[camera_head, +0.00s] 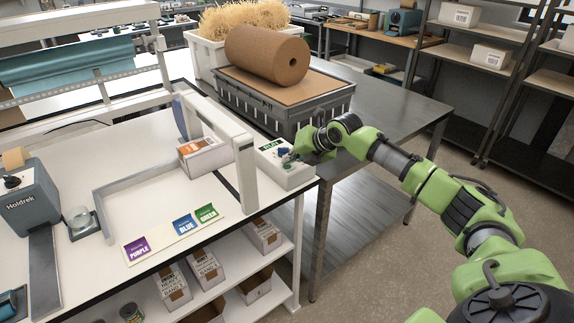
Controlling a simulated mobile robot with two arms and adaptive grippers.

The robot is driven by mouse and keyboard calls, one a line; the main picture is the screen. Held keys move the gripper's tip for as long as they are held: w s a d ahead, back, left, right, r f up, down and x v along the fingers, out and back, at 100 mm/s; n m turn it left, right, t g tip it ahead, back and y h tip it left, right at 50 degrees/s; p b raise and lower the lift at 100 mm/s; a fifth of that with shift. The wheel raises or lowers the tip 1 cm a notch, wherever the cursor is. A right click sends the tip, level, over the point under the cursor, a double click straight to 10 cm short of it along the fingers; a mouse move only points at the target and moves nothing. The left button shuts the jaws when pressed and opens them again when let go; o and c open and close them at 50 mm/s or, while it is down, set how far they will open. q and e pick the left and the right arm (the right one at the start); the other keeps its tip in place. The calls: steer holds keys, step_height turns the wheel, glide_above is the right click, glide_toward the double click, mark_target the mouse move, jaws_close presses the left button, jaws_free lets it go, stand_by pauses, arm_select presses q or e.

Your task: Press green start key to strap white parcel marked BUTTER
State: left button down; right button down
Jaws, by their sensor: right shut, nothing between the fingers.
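A white parcel (206,160) with a brown strip and printed sides sits at the strapping arch (243,165), on the white bench top. Its print is too small to read. A white control box (287,177) with a green "RUN" label (270,145) stands just right of the arch, at the bench corner. My right gripper (291,157) is at the top of this box, shut and empty, fingertips pointing left. It hides part of the box top, so I cannot make out the green key or tell whether the fingers touch it. My left gripper is out of view.
A grey guide rail (125,182) lies left of the parcel. Purple, blue and green cards (184,225) lie at the front edge. A Holdrek dispenser (28,200) stands at left. Behind the box, a grey crate (285,103) bears a brown paper roll (266,58).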

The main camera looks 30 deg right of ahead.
mark_target(289, 167)
stand_by(0.3)
steer(key=shift+r+p, duration=0.85)
step_height(289, 167, up, 5)
steer(key=p, duration=0.4)
steer(key=shift+r, duration=0.1)
steer(key=shift+s+f, duration=0.1)
steer(key=shift+f, duration=0.1)
